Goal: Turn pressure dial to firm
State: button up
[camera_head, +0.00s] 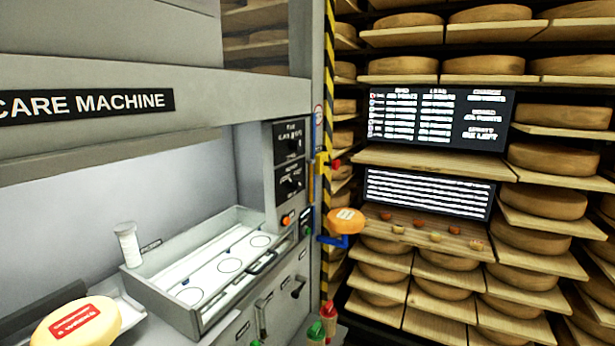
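The care machine's dark control panel (288,162) is on the right side of its working bay. It carries an upper dial (294,146) and a lower dial (291,182), both black. The lettering is too small to read, so I cannot tell which is the pressure dial or where either one points. Below the panel are an orange button (285,221) and a green one (308,230). My gripper is not visible in this view.
A grey tray (205,318) with circle markings sits in the machine bay beside a white cylinder (128,245). A yellow cheese (75,326) is at lower left. An orange cheese (345,220) is by a blue bracket (335,241). Cheese shelves (465,161) fill the right.

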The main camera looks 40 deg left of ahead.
aim_at(296, 183)
jog(key=u, duration=0.6)
jog(key=i, duration=1.15)
jog(key=u, duration=1.05)
